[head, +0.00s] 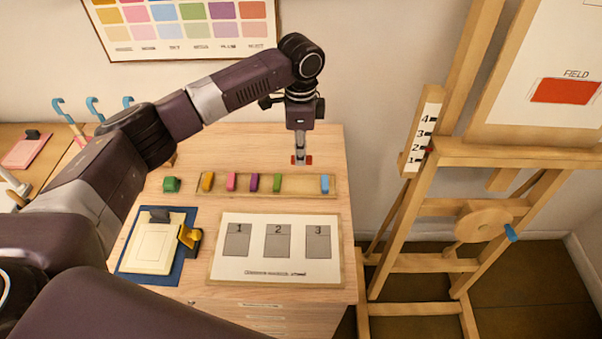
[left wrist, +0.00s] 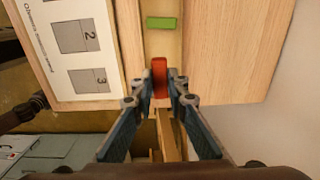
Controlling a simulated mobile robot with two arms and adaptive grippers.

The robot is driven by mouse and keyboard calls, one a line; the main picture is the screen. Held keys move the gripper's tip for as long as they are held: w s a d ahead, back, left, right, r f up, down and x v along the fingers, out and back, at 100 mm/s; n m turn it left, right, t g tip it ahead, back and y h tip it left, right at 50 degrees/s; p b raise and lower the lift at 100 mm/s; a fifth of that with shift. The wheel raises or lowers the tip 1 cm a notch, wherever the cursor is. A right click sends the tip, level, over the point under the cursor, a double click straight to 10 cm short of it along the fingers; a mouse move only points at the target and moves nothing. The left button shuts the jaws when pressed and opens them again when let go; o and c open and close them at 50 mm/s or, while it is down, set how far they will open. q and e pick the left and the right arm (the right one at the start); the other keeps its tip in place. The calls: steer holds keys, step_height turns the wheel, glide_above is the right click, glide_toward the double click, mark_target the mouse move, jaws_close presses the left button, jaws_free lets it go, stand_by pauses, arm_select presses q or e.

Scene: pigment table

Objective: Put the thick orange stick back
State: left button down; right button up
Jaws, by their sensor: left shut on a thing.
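My left gripper (head: 301,157) is shut on a red-orange stick (head: 294,160), held above the back part of the table, behind the tray. In the left wrist view the stick (left wrist: 160,78) sits between the two fingertips (left wrist: 160,92). A bare stretch of tray lies between green and blue. The wrist view shows a green stick (left wrist: 161,23) ahead; the blue one cannot be made out there. My right gripper is out of view.
In front of the tray lies a white board (head: 258,261) with numbered grey squares. A blue mat (head: 132,262) with a pale block and a yellow-black object (head: 189,237) is at left. A small green object (head: 171,184) stands left of the tray. An easel (head: 440,200) stands right.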

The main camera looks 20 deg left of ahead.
arm_select(q)
glide_toward(301, 186)
steer(key=shift+p, duration=0.4)
steer(key=shift+w+f, duration=0.15)
steer(key=shift+f, duration=1.15)
step_height(301, 186, down, 3)
steer(key=shift+f+p, duration=0.15)
steer(key=shift+p, duration=0.45)
steer(key=shift+f, duration=0.2)
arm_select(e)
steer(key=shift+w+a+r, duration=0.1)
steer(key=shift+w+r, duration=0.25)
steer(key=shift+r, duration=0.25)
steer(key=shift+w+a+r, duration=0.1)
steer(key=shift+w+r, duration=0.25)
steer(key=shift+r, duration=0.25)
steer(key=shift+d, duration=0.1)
arm_select(q)
steer(key=c, duration=1.9)
jaws_free()
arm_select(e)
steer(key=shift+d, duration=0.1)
